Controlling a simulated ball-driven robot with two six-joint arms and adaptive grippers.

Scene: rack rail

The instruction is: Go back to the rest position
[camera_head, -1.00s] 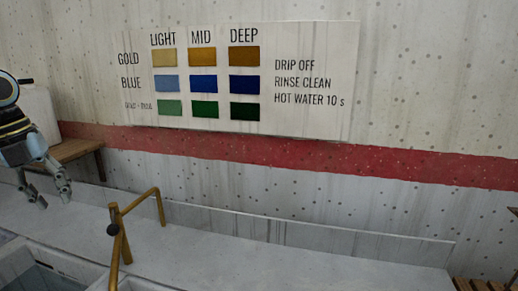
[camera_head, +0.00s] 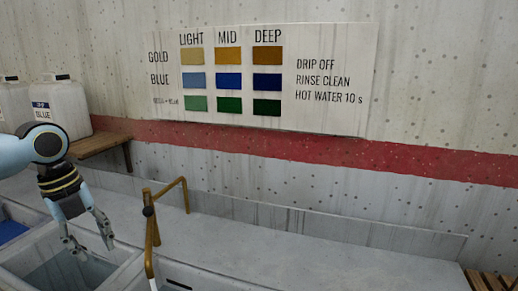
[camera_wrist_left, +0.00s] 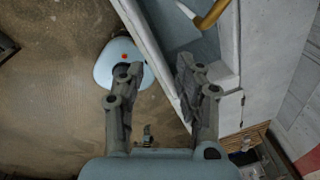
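My left gripper (camera_head: 91,243) hangs down at the left of the head view, above a grey-walled basin (camera_head: 126,270) and left of a brass pipe (camera_head: 152,240). Its two fingers are spread apart with nothing between them. The left wrist view also shows this gripper (camera_wrist_left: 158,72) open and empty, with a basin edge beneath the right finger. My right gripper is in neither view.
A white container labelled BLUE (camera_head: 68,112) stands on a wooden shelf (camera_head: 100,145) at the left. A colour chart board (camera_head: 330,60) hangs on the wall. The pale ledge (camera_head: 330,255) right of the pipe is clear.

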